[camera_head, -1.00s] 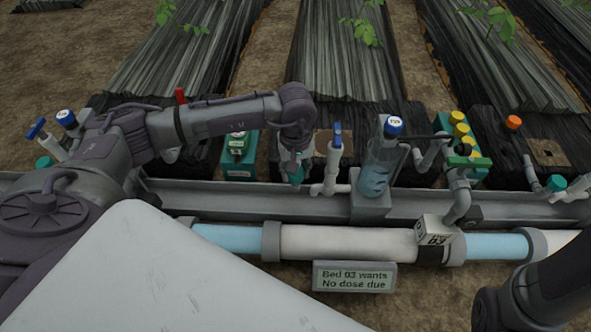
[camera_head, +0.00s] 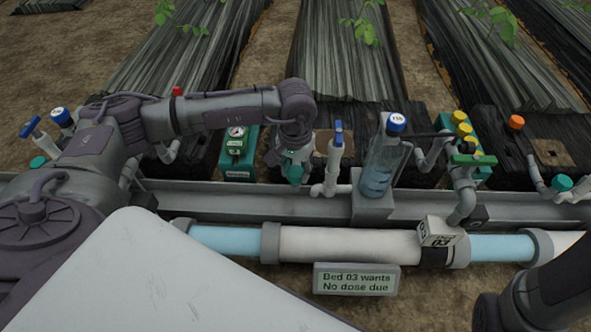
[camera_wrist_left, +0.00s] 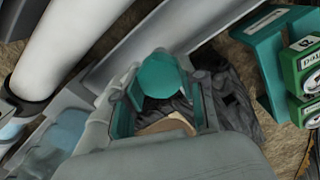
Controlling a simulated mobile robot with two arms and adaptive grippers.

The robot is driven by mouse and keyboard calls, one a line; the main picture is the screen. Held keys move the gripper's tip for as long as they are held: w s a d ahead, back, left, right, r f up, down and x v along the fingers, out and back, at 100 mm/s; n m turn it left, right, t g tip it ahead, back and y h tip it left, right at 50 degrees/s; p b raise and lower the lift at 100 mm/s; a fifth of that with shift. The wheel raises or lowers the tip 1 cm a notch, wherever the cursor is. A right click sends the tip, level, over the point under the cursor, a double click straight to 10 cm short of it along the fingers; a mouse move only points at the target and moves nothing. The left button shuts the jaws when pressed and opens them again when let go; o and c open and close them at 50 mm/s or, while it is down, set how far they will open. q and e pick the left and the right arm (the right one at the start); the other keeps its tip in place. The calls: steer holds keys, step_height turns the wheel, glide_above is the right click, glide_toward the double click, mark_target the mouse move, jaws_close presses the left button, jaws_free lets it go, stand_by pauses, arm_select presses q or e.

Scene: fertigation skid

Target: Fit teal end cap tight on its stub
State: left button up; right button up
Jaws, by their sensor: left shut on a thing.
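The teal end cap (camera_head: 294,174) is between the fingers of my left gripper (camera_head: 292,162), which is shut on it. In the left wrist view the round teal cap (camera_wrist_left: 163,75) shows face-on between the fingertips. The stub (camera_head: 318,189) is the short pale pipe end at the left foot of the white riser with the blue-handled valve (camera_head: 337,135). The cap is right beside the stub's left end. I cannot tell whether it is seated. My right gripper is out of view; only part of that arm shows at lower right.
A clear bottle with a blue cap (camera_head: 380,165) stands right of the riser. A green gauge box (camera_head: 237,152) stands left of my gripper. A grey channel (camera_head: 235,203) and a thick white-and-blue pipe (camera_head: 340,243) run in front. A sign (camera_head: 356,279) hangs below.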

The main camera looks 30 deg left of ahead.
arm_select(q)
steer(key=shift+s+f+m, duration=0.1)
steer(key=shift+m, duration=0.5)
steer(key=o, duration=1.3)
step_height(320, 180, up, 9)
steer(key=p, duration=0.6)
steer(key=shift+p, duration=0.3)
